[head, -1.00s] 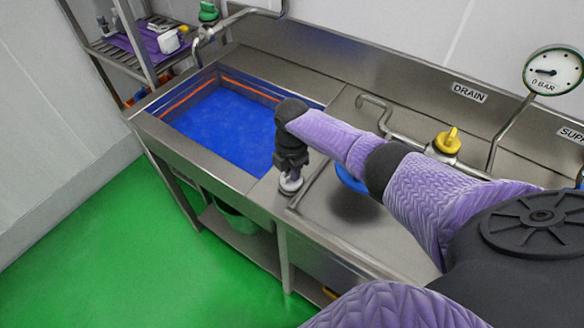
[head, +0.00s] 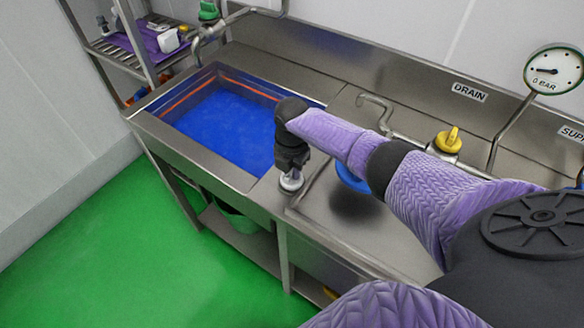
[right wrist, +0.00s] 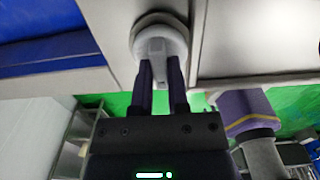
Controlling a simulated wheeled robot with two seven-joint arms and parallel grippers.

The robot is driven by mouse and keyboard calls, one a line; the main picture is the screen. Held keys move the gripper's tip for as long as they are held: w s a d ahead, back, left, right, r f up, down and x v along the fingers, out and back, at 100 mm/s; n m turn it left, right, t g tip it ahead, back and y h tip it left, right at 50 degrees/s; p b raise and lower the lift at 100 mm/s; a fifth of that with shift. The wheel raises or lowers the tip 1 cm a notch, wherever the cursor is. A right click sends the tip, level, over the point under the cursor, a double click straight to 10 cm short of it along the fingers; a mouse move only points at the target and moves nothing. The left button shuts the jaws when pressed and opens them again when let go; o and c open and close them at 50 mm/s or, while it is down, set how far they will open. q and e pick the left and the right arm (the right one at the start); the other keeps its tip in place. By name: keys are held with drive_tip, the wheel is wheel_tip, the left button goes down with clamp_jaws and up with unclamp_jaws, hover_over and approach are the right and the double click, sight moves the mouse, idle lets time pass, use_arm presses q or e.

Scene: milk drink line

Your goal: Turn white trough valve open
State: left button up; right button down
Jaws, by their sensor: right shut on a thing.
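The white trough valve (head: 291,182) stands on the steel counter strip between the blue-lined trough (head: 222,125) and the steel basin to its right. In the right wrist view the valve shows as a round white base (right wrist: 158,33) with a narrow grey-white handle. My right gripper (head: 291,172) points straight down over the valve in the head view. In the right wrist view its two dark fingers (right wrist: 161,85) stand on either side of the handle, shut on it. The fingers partly hide the valve in the head view. My left gripper is not in view.
A yellow-handled valve (head: 448,140) sits behind my right arm, near the "DRAIN" label (head: 469,93). A pressure gauge (head: 554,70) reads about 0 bar. A blue round thing (head: 351,178) is partly hidden by my arm. The green floor (head: 90,240) in front is clear.

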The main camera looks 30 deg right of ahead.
drive_tip(key=c, duration=0.7)
unclamp_jaws()
drive_tip(key=shift+o, duration=0.4)
wheel_tip(320, 180, up, 9)
drive_tip(key=p, duration=0.3)
drive_tip(key=shift+r, duration=0.15)
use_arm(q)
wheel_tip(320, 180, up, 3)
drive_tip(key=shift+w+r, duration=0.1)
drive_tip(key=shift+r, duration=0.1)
use_arm(e)
drive_tip(key=shift+r, duration=0.3)
